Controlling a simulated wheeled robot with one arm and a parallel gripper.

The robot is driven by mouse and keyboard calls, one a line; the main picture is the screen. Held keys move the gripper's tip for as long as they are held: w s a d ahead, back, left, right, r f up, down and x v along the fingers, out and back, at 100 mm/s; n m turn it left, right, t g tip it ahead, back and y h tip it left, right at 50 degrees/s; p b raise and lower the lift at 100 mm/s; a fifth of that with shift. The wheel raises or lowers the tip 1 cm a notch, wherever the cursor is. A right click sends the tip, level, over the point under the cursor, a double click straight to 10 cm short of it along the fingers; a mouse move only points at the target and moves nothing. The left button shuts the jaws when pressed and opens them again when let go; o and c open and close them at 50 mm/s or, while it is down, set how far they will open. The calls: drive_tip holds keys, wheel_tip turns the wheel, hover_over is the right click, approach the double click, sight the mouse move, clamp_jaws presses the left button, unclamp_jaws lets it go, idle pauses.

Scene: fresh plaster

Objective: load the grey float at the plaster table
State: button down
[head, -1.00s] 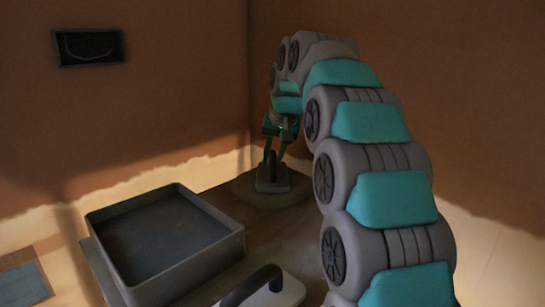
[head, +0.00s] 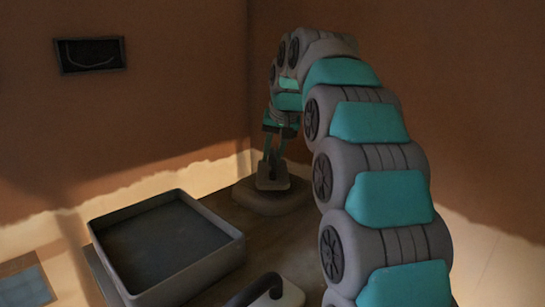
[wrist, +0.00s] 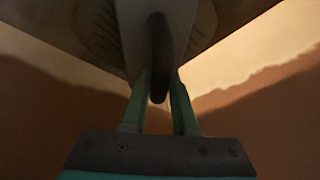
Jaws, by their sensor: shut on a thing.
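My gripper (head: 279,140) is at the far right corner of the table (head: 285,235), pointing down. In the wrist view its two fingers (wrist: 158,80) are shut on the dark handle of a float with a grey plate (head: 272,180). The plate also shows in the wrist view (wrist: 130,20). The float is over a low, round plaster mound (head: 271,202), whose ridged surface shows in the wrist view (wrist: 96,25). Whether the plate touches the plaster, or carries any, I cannot tell.
A deep grey tray (head: 240,252) stands left of the mound. A second float (head: 289,295), pale with a dark handle, lies at the near edge, partly cut off. Brown walls meet behind the mound. A dark framed panel (head: 90,55) hangs left. A bluish panel (head: 28,286) shows lower left.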

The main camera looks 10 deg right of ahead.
sight(273, 151)
drive_tip(key=shift+r, duration=2.4)
